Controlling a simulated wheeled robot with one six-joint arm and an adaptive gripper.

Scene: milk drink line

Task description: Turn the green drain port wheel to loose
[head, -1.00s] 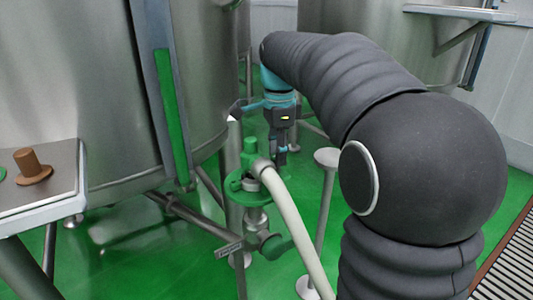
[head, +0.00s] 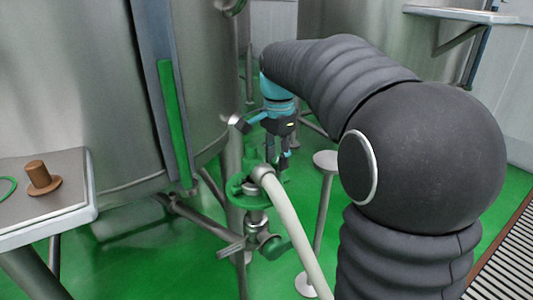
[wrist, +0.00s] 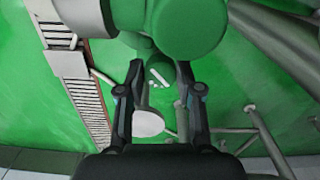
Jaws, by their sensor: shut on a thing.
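The green drain port wheel (head: 236,194) sits on a metal fitting under the tank, with a green upright part near its middle. A pale hose (head: 291,213) bends down from the fitting. My gripper (head: 284,168) points down at the wheel's right, far side. In the wrist view its two dark fingers (wrist: 160,68) stand apart, with a large green rounded part (wrist: 187,24) at their tips. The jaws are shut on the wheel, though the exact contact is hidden.
The steel tank (head: 70,90) rises at left. A steel table (head: 72,205) with a brown knob-like piece (head: 39,178) stands at lower left. A metal post with a round top (head: 326,161) stands right of the fitting. A floor grate (head: 510,265) lies at lower right.

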